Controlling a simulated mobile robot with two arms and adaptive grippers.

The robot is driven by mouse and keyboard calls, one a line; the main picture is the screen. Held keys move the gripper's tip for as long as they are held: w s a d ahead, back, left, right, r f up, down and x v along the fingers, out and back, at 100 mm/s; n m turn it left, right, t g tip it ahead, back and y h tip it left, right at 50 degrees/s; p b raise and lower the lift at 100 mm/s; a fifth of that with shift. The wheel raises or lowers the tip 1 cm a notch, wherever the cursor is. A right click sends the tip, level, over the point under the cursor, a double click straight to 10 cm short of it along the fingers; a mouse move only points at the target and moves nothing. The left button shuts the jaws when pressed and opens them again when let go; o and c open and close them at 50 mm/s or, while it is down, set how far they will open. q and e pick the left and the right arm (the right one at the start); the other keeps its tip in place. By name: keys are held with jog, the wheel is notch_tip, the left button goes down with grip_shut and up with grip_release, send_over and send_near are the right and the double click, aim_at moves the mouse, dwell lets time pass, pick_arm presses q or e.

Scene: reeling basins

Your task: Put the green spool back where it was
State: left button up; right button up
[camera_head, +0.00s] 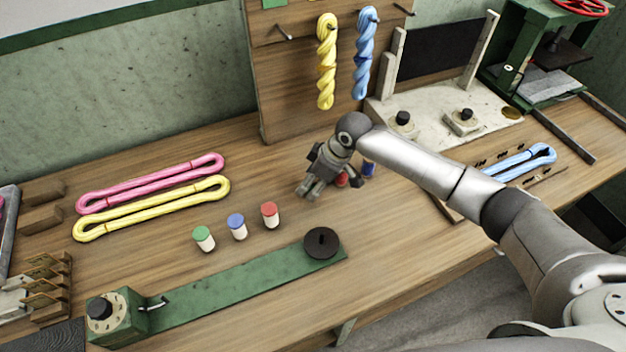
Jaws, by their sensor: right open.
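A small white spool with a green top, the green spool (204,239), stands upright on the wooden bench (190,275). It is the leftmost of a short row with a blue-topped spool (237,227) and a red-topped spool (270,215). My right gripper (309,190) is open and empty, pointing down above the bench, to the right of the red-topped spool and apart from it. Another red item (342,180) and a blue item (368,169) are partly hidden behind my right gripper and arm. My left gripper is not in view.
A green winder base (235,286) with a black disc (321,243) lies in front of the spools. Pink (150,180) and yellow (150,208) skeins lie behind. Hanging skeins, a pale two-knob stand (430,125) and a green press (530,50) stand at the back.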

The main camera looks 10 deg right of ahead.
jog(key=shift+r, duration=0.3)
jog(key=b+v, duration=0.1)
jog(key=v, duration=1)
jog(key=shift+r, duration=0.4)
jog(key=shift+s+d+f, duration=0.1)
jog(key=shift+s, duration=0.1)
